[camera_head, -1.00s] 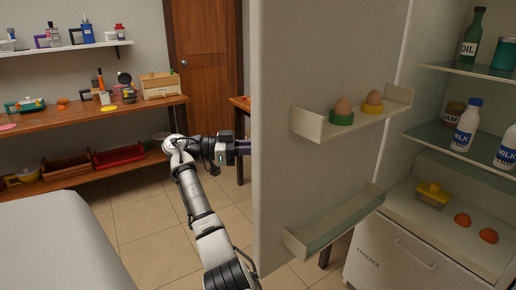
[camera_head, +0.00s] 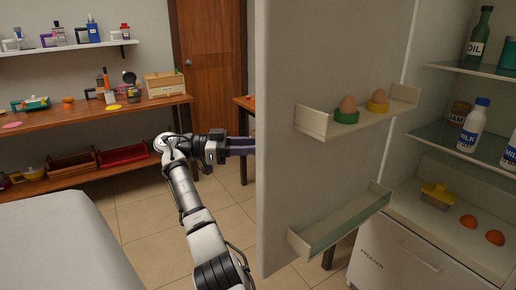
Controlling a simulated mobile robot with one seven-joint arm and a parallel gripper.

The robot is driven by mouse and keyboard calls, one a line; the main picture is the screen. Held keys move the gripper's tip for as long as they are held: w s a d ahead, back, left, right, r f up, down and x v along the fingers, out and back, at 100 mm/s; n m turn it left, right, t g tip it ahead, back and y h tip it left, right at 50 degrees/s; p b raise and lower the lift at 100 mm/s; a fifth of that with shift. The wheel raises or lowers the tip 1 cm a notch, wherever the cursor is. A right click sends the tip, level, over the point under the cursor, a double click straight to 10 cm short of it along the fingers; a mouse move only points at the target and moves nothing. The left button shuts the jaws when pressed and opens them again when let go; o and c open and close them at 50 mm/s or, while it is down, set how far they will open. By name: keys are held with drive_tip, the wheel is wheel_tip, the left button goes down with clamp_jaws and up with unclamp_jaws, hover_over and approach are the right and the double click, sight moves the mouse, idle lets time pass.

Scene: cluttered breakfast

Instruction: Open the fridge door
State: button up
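The fridge door (camera_head: 285,75) stands open, swung out to the left, and its inner side with two door shelves faces me. The fridge interior (camera_head: 450,85) shows on the right. My gripper (camera_head: 243,146) is at the left side of the door. Its fingers reach right, and their tips pass out of sight behind the door's edge. I cannot see the door handle, nor whether the fingers are open or shut.
Two eggs in a green and a yellow cup (camera_head: 346,116) sit on the upper door shelf (camera_head: 316,122). Milk bottles (camera_head: 472,126) and an oil bottle (camera_head: 480,36) stand inside. A wooden counter (camera_head: 95,119) is at the back left; a pale surface (camera_head: 55,240) fills the front left.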

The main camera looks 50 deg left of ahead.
drive_tip(key=v, duration=0.4)
drive_tip(key=shift+s+a+b, duration=0.1)
drive_tip(key=shift+s+b, duration=0.05)
drive_tip(key=shift+b, duration=0.2)
